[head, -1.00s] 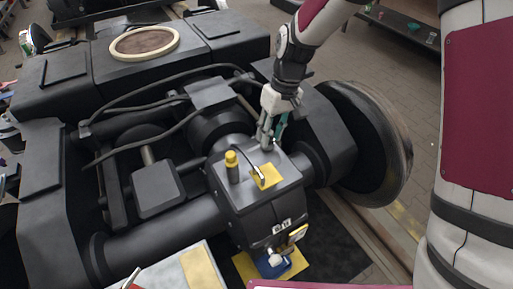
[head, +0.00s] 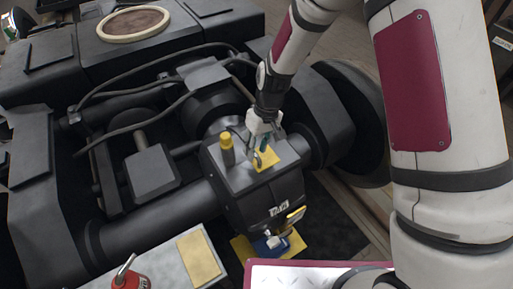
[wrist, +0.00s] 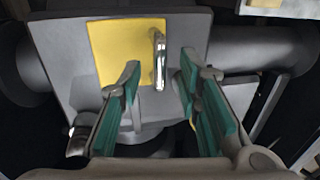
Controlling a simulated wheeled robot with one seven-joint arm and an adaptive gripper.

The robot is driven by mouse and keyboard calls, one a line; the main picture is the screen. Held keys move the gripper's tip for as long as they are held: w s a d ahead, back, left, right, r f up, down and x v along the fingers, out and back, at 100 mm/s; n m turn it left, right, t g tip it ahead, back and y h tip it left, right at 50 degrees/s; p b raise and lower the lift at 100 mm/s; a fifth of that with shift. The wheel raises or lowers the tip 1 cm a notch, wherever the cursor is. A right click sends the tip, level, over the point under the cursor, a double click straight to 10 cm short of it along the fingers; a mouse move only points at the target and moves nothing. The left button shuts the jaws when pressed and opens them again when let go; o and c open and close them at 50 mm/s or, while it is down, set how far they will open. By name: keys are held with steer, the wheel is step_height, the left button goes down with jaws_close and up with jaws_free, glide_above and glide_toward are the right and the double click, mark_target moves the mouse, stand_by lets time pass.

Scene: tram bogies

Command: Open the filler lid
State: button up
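The gearbox housing (head: 246,185) is a dark grey block on the axle. On its top is a yellow plate (head: 267,158) with a shiny metal handle, which I take for the filler lid; it lies flat. In the wrist view the yellow plate (wrist: 115,50) shows with the upright-looking metal handle (wrist: 160,62) at its right edge. My gripper (wrist: 160,78) is open, its green-padded fingers on either side of the handle's near end, with gaps to both. In the head view my gripper (head: 262,143) is just over the plate and partly hides it.
A yellow-capped post (head: 227,148) stands left of the plate on the housing. Cables (head: 150,60) arch behind. A wheel (head: 350,120) is to the right. A yellow tag (head: 291,220) sticks out at the housing's front. A grey bench with a red can (head: 130,278) is in front.

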steer(key=shift+f, duration=0.2)
jaws_close()
